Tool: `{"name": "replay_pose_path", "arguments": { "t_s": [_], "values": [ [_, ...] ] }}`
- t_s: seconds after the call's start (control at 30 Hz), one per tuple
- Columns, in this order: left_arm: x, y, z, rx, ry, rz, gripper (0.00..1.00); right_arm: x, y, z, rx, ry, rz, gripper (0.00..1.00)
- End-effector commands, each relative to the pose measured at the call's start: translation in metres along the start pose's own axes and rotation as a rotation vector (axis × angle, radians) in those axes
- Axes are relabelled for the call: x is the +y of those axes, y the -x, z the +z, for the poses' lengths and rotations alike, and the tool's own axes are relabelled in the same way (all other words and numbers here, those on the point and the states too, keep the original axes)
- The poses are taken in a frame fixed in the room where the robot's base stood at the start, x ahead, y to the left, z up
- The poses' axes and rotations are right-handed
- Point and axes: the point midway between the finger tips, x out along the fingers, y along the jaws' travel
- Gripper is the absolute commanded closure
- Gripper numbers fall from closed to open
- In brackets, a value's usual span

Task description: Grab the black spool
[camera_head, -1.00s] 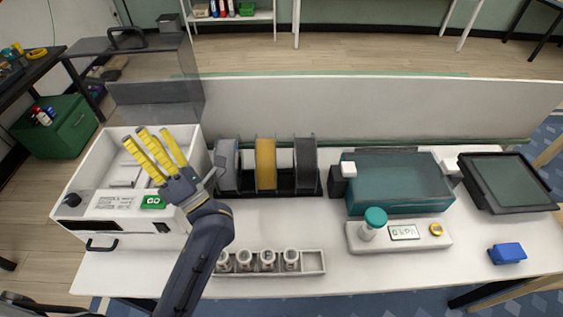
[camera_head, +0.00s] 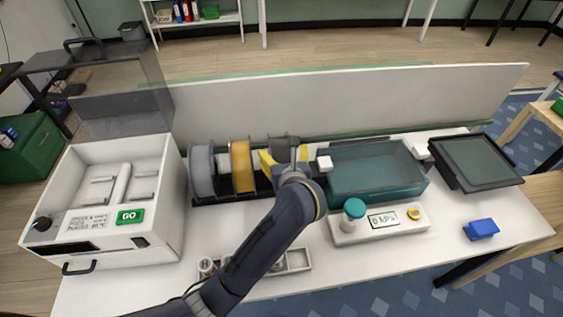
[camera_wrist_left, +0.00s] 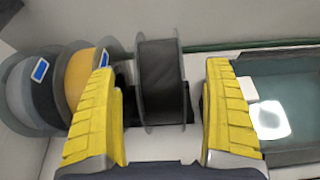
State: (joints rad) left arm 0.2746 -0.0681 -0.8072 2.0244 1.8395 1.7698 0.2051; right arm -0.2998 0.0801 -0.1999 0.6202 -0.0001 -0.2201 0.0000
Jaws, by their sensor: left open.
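The black spool (camera_wrist_left: 162,84) stands upright in the left wrist view, between the two yellow fingers of my left gripper (camera_wrist_left: 160,120). The fingers are spread wide, with a gap on each side of the spool. In the head view my left gripper (camera_head: 284,160) is at the right end of the spool rack, and it hides most of the black spool (camera_head: 283,143). The yellow spool (camera_head: 241,166) and a grey spool (camera_head: 202,171) stand to its left. My right gripper is not in view.
A teal box (camera_head: 375,172) stands close to the right of my gripper. A white machine (camera_head: 105,215) with its clear lid raised is at left. A white tray of small jars (camera_head: 297,259) lies in front, partly behind my arm. A low grey wall (camera_head: 340,104) runs behind.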

Motion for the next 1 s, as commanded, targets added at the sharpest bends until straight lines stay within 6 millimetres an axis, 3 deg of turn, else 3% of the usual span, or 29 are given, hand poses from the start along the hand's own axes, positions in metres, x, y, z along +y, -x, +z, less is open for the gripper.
{"name": "replay_pose_path", "arguments": {
  "t_s": [0.6, 1.0],
  "values": [
    [0.002, -0.062, 0.001, -0.002, -0.003, 0.003, 0.16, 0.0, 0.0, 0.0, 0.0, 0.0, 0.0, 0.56],
    [0.002, -0.07, 0.001, -0.002, -0.001, 0.003, 0.16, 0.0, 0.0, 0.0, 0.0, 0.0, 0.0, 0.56]
  ]
}}
